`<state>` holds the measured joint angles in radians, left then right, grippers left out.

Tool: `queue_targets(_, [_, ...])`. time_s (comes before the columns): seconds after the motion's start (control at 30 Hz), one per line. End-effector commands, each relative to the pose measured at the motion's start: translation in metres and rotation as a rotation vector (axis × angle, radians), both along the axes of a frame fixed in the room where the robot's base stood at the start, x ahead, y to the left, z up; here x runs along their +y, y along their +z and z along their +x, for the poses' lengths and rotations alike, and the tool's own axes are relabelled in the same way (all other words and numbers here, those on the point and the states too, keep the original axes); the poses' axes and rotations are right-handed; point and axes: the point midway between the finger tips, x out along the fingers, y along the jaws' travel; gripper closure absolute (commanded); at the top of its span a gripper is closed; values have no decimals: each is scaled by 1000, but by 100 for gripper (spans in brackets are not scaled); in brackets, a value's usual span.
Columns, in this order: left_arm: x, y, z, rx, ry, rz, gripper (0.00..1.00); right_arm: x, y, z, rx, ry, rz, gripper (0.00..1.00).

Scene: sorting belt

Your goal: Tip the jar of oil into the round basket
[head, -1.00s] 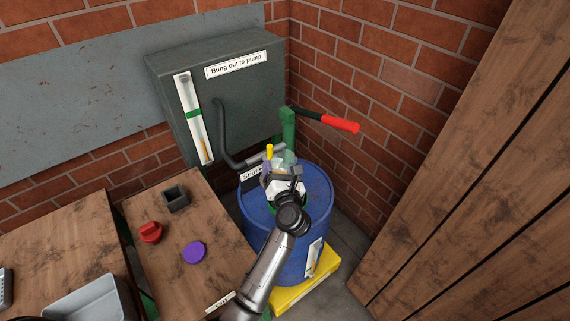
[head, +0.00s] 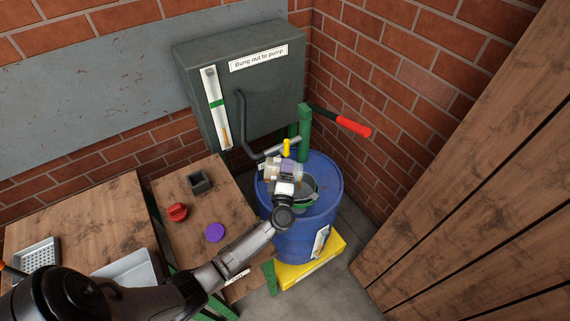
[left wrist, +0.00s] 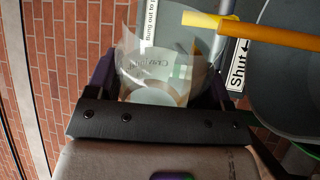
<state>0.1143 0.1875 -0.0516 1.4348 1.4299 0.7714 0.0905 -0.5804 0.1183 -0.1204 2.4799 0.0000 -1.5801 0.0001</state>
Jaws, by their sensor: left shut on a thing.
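My left gripper (head: 287,170) is shut on a clear jar (head: 271,172) above the top of the blue drum. The jar shows on both sides of the fingers and looks tipped onto its side. In the left wrist view the clear jar (left wrist: 157,75) is between the fingers, with mirrored lettering seen through it. How much oil is in it is unclear. The round basket (head: 313,191), grey with some green, sits at the drum top just right of and below the jar, partly hidden by my gripper. It also shows at the right of the left wrist view (left wrist: 300,95). My right gripper is out of view.
The blue drum (head: 310,232) stands on a yellow base (head: 322,262). A green pump post (head: 304,130) with a red handle (head: 356,126) and yellow lever (head: 286,149) rises behind. A bench at left holds a red knob-like piece (head: 177,212), purple disc (head: 215,232) and grey square cup (head: 200,183).

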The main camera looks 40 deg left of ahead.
Motion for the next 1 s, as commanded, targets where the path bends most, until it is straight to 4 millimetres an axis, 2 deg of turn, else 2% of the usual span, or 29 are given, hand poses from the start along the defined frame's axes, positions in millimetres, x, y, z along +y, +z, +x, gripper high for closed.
queue_targets(0.03, [0, 7, 0, 20, 0, 22, 59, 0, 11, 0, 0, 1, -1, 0])
queue_targets(0.1, [-1, 9, 1, 45, 0, 49, 59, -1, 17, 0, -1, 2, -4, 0])
queue_targets(0.4, [-2, 12, 2, 133, 0, 143, 59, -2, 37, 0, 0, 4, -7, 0])
queue_targets(1.0, [-3, 11, 3, 170, 0, 184, 59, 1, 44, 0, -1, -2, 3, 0])
